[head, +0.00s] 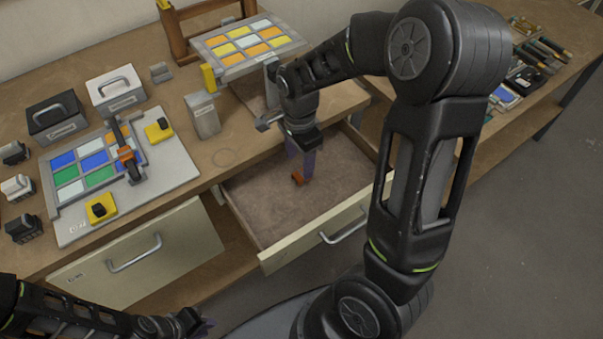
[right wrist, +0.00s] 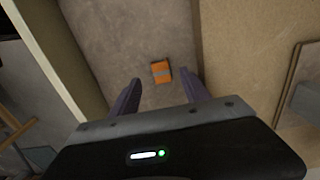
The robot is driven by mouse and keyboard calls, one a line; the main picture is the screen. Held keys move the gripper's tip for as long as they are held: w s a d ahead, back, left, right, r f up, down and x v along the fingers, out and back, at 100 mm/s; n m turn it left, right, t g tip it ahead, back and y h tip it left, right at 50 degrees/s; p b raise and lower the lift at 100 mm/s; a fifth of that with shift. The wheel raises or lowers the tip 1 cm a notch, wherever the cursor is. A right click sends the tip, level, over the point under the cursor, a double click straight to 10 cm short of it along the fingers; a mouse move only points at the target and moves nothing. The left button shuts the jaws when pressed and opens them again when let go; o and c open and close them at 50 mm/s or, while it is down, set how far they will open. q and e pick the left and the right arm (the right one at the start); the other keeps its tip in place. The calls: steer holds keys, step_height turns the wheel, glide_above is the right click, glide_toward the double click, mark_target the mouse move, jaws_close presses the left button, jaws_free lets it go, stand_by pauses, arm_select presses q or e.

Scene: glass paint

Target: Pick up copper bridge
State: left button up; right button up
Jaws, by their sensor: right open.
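The copper bridge (head: 297,179), a small orange block, lies on the floor of the open drawer. In the right wrist view it shows as an orange block with a greyish band (right wrist: 161,72), just beyond and between the fingertips. My right gripper (head: 304,163) points down into the drawer above the block, open and empty. A gap shows between the block and both fingers. My left gripper (head: 200,325) is at the bottom left edge, partly cut off; its jaws cannot be made out.
The open drawer (head: 340,185) has walls close around my right gripper. A coloured glass panel (head: 170,170) lies on the bench with an orange and dark bar across it. Another panel (head: 245,44) stands raised behind. A grey block (head: 203,116) stands near the drawer.

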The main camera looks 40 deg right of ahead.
mark_target(299, 175)
steer(key=shift+f, duration=0.2)
step_height(299, 175, down, 5)
steer(key=shift+w+a+f+p, duration=0.1)
steer(key=shift+p, duration=0.4)
steer(key=shift+c, duration=0.2)
jaws_close()
stand_by(0.6)
